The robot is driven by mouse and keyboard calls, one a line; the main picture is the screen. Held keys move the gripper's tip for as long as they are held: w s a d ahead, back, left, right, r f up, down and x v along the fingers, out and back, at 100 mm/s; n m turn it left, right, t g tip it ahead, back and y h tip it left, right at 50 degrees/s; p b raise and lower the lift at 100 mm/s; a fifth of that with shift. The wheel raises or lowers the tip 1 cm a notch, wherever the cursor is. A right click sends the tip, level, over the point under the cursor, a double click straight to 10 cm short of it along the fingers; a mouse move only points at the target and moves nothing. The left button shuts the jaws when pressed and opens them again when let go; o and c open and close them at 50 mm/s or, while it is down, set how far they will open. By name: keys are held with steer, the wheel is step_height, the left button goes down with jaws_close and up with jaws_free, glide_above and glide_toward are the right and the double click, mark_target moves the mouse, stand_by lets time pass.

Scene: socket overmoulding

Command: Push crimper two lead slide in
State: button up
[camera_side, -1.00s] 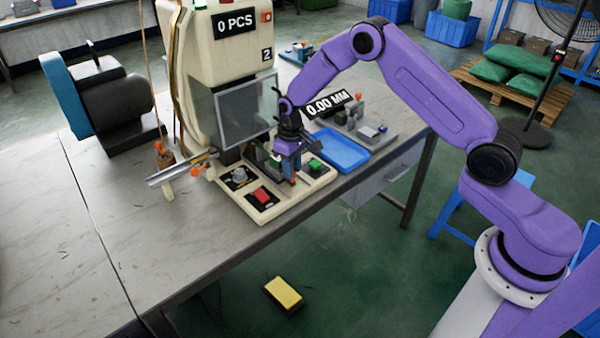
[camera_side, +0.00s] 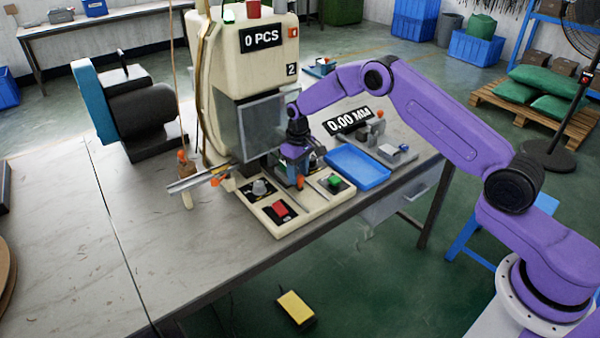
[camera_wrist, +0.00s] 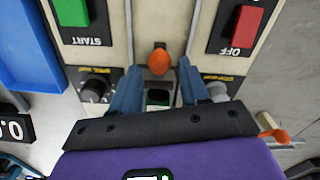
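Crimper two (camera_side: 222,86) is the cream machine marked 2, with a base panel carrying a red OFF button (camera_side: 279,209) and a green START button (camera_side: 335,182). The lead slide's orange knob (camera_side: 300,184) shows at the front of the base, between the two buttons. In the wrist view the orange knob (camera_wrist: 159,61) lies between my gripper's (camera_wrist: 159,66) blue fingertips, with a gap on each side. My gripper (camera_side: 297,166) points down, low over the base, and is open around the knob. The slide's inner end is hidden by my gripper.
A clear guard (camera_side: 262,125) stands just behind my gripper. A blue tray (camera_side: 358,167) and a small gauge fixture (camera_side: 393,152) are to the right. A metal chute (camera_side: 200,178) juts out at left. A yellow pedal (camera_side: 296,307) is on the floor.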

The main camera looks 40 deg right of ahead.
steer(key=shift+s, duration=0.15)
step_height(320, 180, up, 17)
steer(key=shift+r, duration=0.2)
stand_by(0.5)
